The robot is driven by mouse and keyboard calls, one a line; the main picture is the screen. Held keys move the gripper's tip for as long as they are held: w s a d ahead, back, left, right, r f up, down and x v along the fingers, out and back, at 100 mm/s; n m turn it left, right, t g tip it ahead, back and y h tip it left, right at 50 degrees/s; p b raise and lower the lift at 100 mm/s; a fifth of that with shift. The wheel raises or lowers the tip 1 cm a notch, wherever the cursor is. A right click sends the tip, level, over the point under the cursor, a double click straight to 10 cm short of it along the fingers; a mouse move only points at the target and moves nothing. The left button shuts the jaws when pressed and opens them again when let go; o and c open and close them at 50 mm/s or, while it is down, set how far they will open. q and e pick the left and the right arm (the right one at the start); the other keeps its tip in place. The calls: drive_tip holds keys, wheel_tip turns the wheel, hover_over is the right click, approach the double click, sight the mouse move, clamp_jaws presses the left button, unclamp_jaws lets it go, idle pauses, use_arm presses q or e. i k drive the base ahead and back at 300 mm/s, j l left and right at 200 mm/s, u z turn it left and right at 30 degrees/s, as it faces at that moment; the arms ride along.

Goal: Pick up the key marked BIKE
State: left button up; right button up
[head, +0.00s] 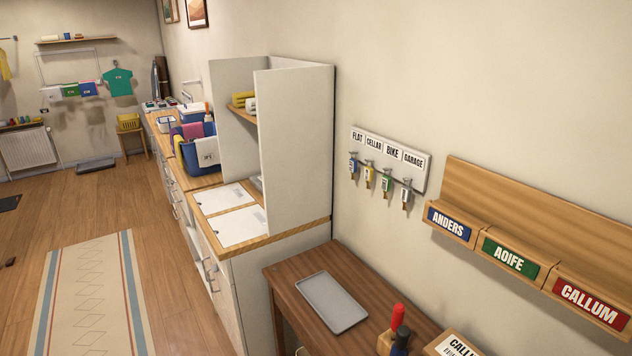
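A white key board (418,172) is fixed to the wall right of the tall white cabinet. Its labels read FLAT, CELLAR, BIKE and GARAGE from left to right. The key with the green tag (386,183) hangs from a hook below the BIKE label. The small print on the tags is too small to read. Neither of my grippers is in view.
A dark wooden table (290,279) below the board carries a grey tray (332,303) and red- and black-handled tools (398,318). A wooden rack (545,208) labelled ANDERS, AOIFE and CALLUM is on the wall at right. The white cabinet (298,150) stands left of the board.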

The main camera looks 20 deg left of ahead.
sight(386, 180)
drive_tip(key=u, duration=0.3)
drive_tip(key=i+j, duration=0.15)
drive_tip(key=j, duration=0.2)
drive_tip(key=i+j+z, duration=0.1)
drive_tip(key=j, duration=0.25)
drive_tip(key=i+j+z, duration=0.1)
drive_tip(key=j, duration=0.3)
drive_tip(key=i+j+z, duration=0.1)
drive_tip(key=i+j, duration=0.15)
drive_tip(key=j, duration=0.15)
drive_tip(key=i+j+z, duration=0.15)
drive_tip(key=j, duration=0.25)
